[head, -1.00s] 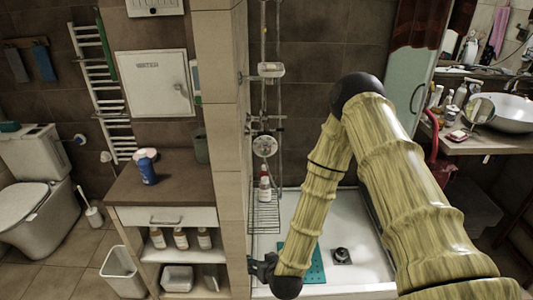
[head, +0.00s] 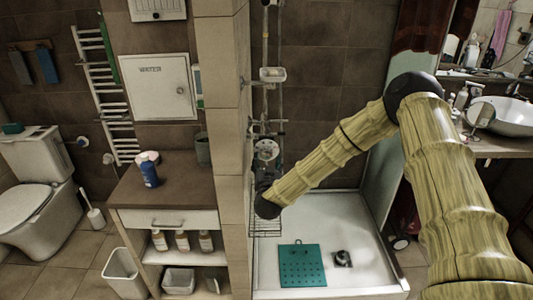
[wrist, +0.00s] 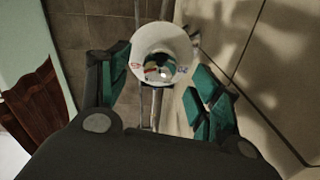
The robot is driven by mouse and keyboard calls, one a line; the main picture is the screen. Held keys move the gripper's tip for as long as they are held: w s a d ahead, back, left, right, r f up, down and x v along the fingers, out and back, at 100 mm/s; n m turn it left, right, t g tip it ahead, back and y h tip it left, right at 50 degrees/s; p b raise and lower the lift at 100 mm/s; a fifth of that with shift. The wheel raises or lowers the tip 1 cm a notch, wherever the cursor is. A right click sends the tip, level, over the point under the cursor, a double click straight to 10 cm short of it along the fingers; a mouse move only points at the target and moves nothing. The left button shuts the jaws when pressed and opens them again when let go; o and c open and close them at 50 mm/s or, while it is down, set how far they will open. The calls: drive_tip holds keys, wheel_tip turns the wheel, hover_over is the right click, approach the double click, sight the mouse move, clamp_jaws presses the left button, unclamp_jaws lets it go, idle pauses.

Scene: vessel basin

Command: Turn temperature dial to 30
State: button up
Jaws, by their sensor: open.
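The temperature dial (head: 266,149) is a round white disc on the shower fixture against the dark tiled wall. In the wrist view the dial (wrist: 160,56) has a shiny centre and small red and blue marks that are too small to read. My gripper (wrist: 158,75) is open and empty, with one teal-padded finger on each side of the dial in the picture. I cannot tell whether the fingers touch it. In the head view my gripper (head: 266,176) is just below the dial, and the arm hides part of that area.
A tiled wall edge (head: 224,150) stands close to the left of my gripper. A soap dish (head: 272,74) is on the shower rail above. A wire rack (head: 264,228) hangs below. The shower tray (head: 345,215) holds a teal mat (head: 302,266).

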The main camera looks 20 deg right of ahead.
sight(266, 156)
drive_tip(key=shift+p+x, duration=0.65)
drive_tip(key=shift+x, duration=1.95)
drive_tip(key=c, duration=1)
